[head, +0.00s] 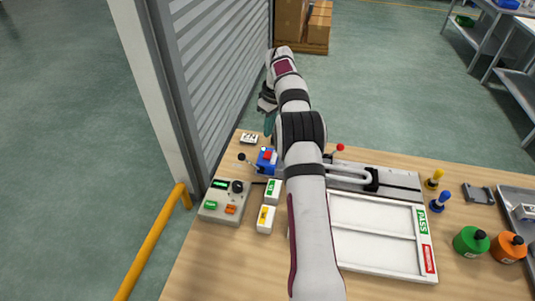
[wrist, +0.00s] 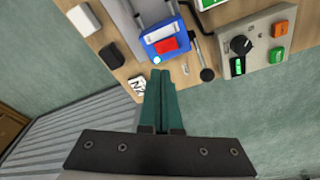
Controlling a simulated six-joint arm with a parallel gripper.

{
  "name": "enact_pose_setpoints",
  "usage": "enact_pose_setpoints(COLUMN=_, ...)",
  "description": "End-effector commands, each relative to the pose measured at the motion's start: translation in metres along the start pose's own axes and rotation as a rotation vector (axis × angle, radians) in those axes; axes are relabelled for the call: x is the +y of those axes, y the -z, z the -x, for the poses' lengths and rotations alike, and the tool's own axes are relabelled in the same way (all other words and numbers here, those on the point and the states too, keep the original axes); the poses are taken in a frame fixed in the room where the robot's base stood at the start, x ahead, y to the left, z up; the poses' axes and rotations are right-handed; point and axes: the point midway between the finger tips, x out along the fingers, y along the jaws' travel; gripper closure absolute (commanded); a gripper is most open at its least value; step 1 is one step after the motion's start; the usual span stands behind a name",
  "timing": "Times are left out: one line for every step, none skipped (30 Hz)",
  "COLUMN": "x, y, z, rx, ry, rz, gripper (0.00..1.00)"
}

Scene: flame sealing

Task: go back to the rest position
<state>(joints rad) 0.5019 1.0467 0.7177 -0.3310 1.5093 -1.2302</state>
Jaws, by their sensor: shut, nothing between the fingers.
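My gripper (wrist: 159,73) is shut and empty. In the wrist view its two green fingers lie together and point at the workbench edge. In the head view my gripper (head: 268,122) is partly hidden by my arm, at the far left of the bench. A blue device with a red button (wrist: 166,45) lies just beyond the fingertips in the wrist view, apart from them as far as I can tell. The same blue device (head: 265,160) stands left of my arm in the head view.
A PASS tray (head: 385,270), green bottle (head: 471,241) and orange bottle (head: 508,247) are on the right. A shutter wall (head: 222,70) and yellow rail (head: 152,243) stand left. Floor beyond the bench is mostly clear.

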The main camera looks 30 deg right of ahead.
Motion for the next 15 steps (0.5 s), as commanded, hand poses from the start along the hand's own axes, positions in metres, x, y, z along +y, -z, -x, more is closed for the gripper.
enact_pose_setpoints(x=0.000, y=0.000, z=0.000, rx=0.000, ry=0.000, rz=0.000, gripper=1.00)
enact_pose_setpoints(x=0.000, y=0.000, z=0.000, rx=0.000, ry=0.000, rz=0.000, gripper=1.00)
enact_pose_setpoints(x=0.000, y=0.000, z=0.000, rx=0.000, ry=0.000, rz=0.000, gripper=1.00)
enact_pose_setpoints(x=0.000, y=0.000, z=0.000, rx=0.000, ry=0.000, rz=0.000, gripper=1.00)
enact_pose_setpoints(x=0.000, y=0.000, z=0.000, rx=0.000, ry=0.000, rz=0.000, gripper=1.00)
enact_pose_setpoints(x=0.000, y=0.000, z=0.000, rx=0.000, ry=0.000, rz=0.000, gripper=1.00)
enact_pose_setpoints(x=-0.002, y=0.001, z=0.002, rx=0.000, ry=0.001, rz=-0.003, gripper=1.00)
enact_pose_setpoints(x=-0.007, y=0.002, z=0.006, rx=0.000, ry=0.002, rz=-0.010, gripper=1.00)
enact_pose_setpoints(x=-0.018, y=0.004, z=0.018, rx=-0.001, ry=0.007, rz=-0.027, gripper=1.00)
enact_pose_setpoints(x=-0.032, y=0.005, z=0.030, rx=-0.001, ry=0.012, rz=-0.049, gripper=1.00)
enact_pose_setpoints(x=-0.050, y=0.006, z=0.045, rx=-0.004, ry=0.020, rz=-0.076, gripper=1.00)
enact_pose_setpoints(x=-0.080, y=0.003, z=0.068, rx=-0.010, ry=0.032, rz=-0.125, gripper=1.00)
enact_pose_setpoints(x=-0.106, y=-0.003, z=0.086, rx=-0.016, ry=0.042, rz=-0.166, gripper=1.00)
enact_pose_setpoints(x=-0.133, y=-0.012, z=0.102, rx=-0.023, ry=0.053, rz=-0.209, gripper=1.00)
enact_pose_setpoints(x=-0.169, y=-0.029, z=0.120, rx=-0.035, ry=0.065, rz=-0.268, gripper=1.00)
